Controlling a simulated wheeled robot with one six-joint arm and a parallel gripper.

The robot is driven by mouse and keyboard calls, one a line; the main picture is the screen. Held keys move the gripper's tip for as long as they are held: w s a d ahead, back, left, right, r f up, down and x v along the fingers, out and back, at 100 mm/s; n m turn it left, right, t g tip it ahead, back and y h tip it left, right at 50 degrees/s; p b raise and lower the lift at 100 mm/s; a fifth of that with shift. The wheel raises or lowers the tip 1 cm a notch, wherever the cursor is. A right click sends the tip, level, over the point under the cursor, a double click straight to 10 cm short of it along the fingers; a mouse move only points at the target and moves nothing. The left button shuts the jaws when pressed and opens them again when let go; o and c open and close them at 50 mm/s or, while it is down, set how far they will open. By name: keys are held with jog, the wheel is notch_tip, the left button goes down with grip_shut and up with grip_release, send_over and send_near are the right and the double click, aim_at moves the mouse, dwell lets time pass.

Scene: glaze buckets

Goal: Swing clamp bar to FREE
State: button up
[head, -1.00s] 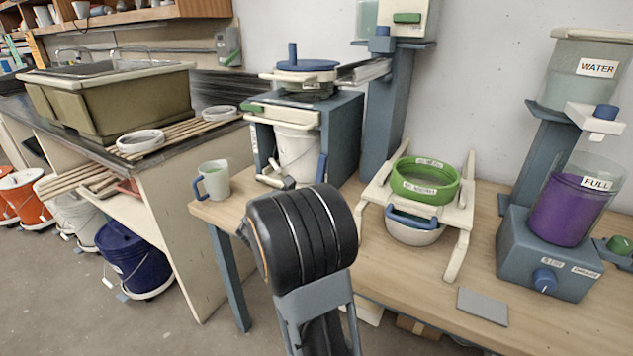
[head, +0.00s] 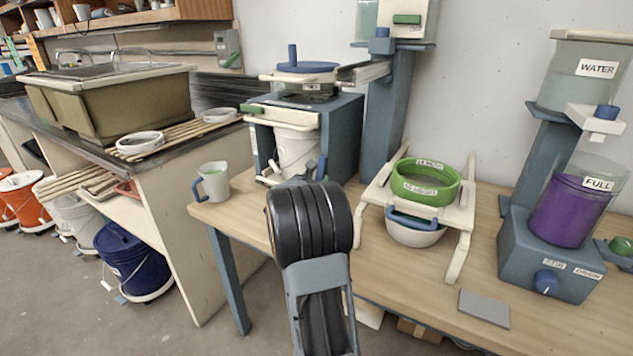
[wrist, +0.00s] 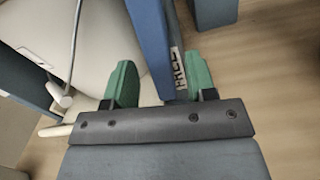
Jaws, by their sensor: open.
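A blue bar (wrist: 150,45), which I take to be the clamp bar, runs down between my gripper's two green fingertips (wrist: 161,82) in the wrist view. The fingers are open, one on each side of it; I cannot tell whether either touches it. A label (wrist: 178,70) that appears to read FREE is beside the bar, close to the right fingertip. In the head view a blue upright handle (head: 322,166) shows at the front of the blue press frame (head: 343,135). My gripper is mostly hidden there behind my arm.
A white bucket (head: 296,150) stands inside the press frame; its pale wall and wire handle (wrist: 73,50) fill the wrist view's left. A mug (head: 213,182) stands left on the table. A green sieve (head: 425,185) on a cream stand is to the right.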

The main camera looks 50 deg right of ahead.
jog(key=shift+c, duration=0.5)
grip_shut()
jog(key=shift+s, duration=0.1)
jog(key=shift+s+d+n, duration=0.1)
jog(key=shift+s+n, duration=0.3)
jog(key=shift+n, duration=0.5)
jog(key=shift+o, duration=0.5)
grip_release()
jog(key=p+v, duration=0.1)
jog(key=v, duration=1.2)
jog(key=shift+a, duration=0.4)
